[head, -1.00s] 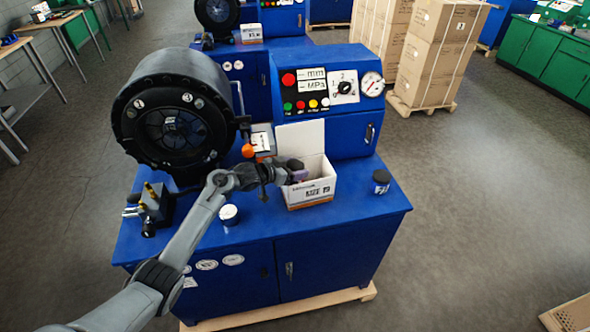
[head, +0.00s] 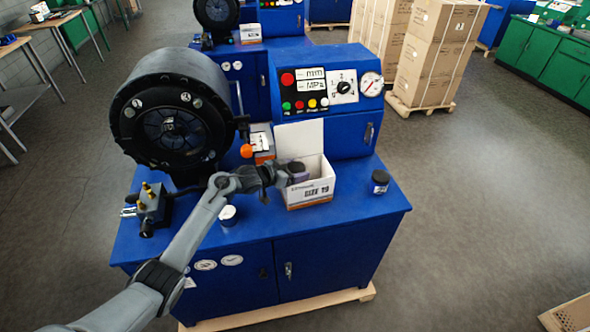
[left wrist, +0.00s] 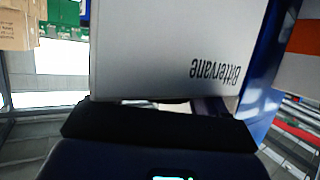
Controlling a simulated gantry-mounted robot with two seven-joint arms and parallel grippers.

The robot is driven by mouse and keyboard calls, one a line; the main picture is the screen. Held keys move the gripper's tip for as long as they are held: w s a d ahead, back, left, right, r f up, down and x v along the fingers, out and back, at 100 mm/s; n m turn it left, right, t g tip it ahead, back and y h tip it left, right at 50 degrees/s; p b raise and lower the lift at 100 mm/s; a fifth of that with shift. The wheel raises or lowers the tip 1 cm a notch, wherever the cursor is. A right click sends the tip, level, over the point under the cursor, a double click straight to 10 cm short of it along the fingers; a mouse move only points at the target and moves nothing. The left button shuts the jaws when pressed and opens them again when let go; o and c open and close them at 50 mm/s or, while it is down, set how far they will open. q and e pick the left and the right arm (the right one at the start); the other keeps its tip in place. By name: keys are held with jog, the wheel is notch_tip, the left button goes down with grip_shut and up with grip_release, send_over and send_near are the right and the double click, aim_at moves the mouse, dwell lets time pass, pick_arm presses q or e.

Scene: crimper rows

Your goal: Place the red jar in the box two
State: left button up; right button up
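The white open box (head: 310,194) stands on the blue machine's bench top, lid flap raised at the back; its number is too small to read surely. My left gripper (head: 282,174) reaches from the left over its left rim. A dark-topped, purplish item (head: 298,174) is at the fingertips, at the box opening. It may be the red jar, but its colour does not show clearly as red, and the fingers' closure is hidden. In the left wrist view a pale panel (left wrist: 165,50) with upside-down "Bittervane" lettering fills the middle. My right gripper is not in view.
A white jar with a blue label (head: 228,216) stands on the bench left of the box. A dark jar (head: 380,182) stands to its right. A valve block (head: 152,204) is at the bench's left. An orange-and-white carton (head: 261,143) is behind the gripper.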

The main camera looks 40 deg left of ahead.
pick_arm(q)
jog(key=shift+s+f, duration=0.15)
jog(key=r+p+v, duration=0.1)
jog(key=p+v, duration=0.1)
jog(key=v, duration=1)
jog(key=s+d+f+g+y, duration=0.3)
jog(key=s+d+f, duration=0.7)
jog(key=d, duration=0.2)
jog(key=s+d+g, duration=0.3)
jog(key=s+d, duration=0.3)
jog(key=s, duration=0.5)
jog(key=s+d+f+g, duration=0.1)
jog(key=s+d+g, duration=0.2)
jog(key=s+d, duration=0.3)
jog(key=s, duration=0.5)
jog(key=shift+d+n+g, duration=0.2)
jog(key=shift+n+g, duration=0.1)
jog(key=shift+g, duration=0.1)
jog(key=shift+r, duration=0.1)
